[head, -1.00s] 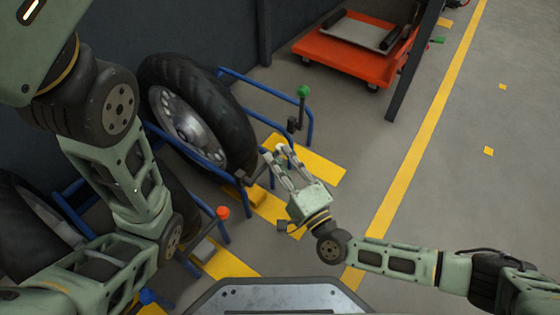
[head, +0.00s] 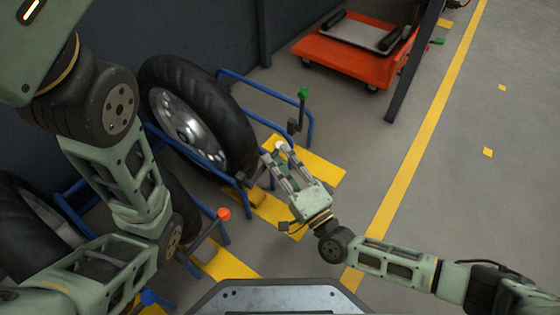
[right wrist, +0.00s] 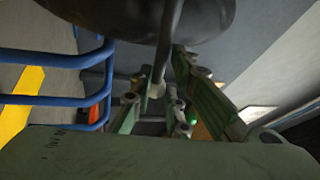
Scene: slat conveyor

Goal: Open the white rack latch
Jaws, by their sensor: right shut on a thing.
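The white rack latch shows in the head view as a small white knob (head: 281,146) in front of the wheel held in the blue rack (head: 262,121). My right gripper (head: 278,157) reaches up to it from the lower right, with its fingers around the knob. In the right wrist view, a dark rod (right wrist: 163,48) runs down to a pale end (right wrist: 156,89) between the fingers of my right gripper (right wrist: 160,92), which is shut on it. The fingers partly hide the latch. My left arm crosses the left side of the head view; its gripper is outside the picture.
A green-knobbed latch (head: 303,93) stands behind, and an orange-knobbed one (head: 223,214) in front. A large black tyre (head: 197,117) stands just left of my right gripper. An orange cart (head: 350,58) is at the back. The grey floor to the right is clear.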

